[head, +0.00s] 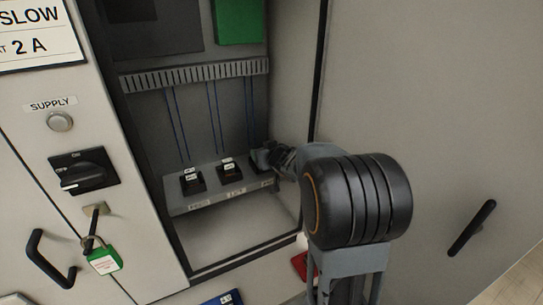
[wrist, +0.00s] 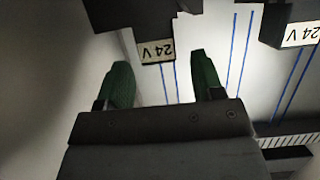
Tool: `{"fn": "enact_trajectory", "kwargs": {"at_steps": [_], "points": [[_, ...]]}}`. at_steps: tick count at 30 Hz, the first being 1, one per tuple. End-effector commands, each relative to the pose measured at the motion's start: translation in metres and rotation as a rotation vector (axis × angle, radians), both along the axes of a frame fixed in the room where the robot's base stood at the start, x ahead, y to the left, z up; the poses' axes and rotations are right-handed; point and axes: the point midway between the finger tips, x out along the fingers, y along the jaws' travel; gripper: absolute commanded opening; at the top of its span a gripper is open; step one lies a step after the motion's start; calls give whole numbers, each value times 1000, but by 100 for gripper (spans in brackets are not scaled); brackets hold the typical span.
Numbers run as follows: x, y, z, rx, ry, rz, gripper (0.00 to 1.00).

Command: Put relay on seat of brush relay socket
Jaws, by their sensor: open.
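My gripper (head: 268,155) is at the right end of the grey socket ledge (head: 207,204) inside the cabinet, and it hides most of the right-hand socket in the head view. In the wrist view the green-padded fingers of my gripper (wrist: 163,80) are apart. A dark relay (wrist: 150,16) with a white "24 V" label (wrist: 156,51) shows upside down just beyond the fingertips. Whether it touches either finger or is fully on its seat cannot be told. A second dark relay (wrist: 276,17) with the same kind of label shows at the upper right.
Two black relays, left (head: 192,183) and middle (head: 229,169), stand on the ledge. Blue wires (head: 214,120) run from a slotted duct (head: 195,74). The cabinet's right wall (head: 313,90) is close to my arm. A rotary switch (head: 84,173) and a green-tagged padlock (head: 103,258) are at left.

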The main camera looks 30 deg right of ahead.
Motion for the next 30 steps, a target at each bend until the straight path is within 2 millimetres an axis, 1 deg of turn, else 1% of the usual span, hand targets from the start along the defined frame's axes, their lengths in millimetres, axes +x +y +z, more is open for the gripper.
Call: {"fn": "enact_trajectory", "kwargs": {"at_steps": [1, 6, 9, 15, 17, 20, 23, 26, 30], "points": [[-11, -1, 6, 1, -1, -4, 61], [-39, 0, 16, 0, -1, -2, 61], [-52, 0, 21, 0, -1, -1, 61], [-69, 1, 27, -8, 4, -12, 61], [-74, 2, 29, -24, 15, -39, 61], [-89, 5, 34, -65, 68, -122, 61], [-115, 15, 33, -97, 178, -210, 61], [-148, 33, 24, -99, 332, -245, 61], [-198, 67, 7, -68, 554, -202, 61]]}}
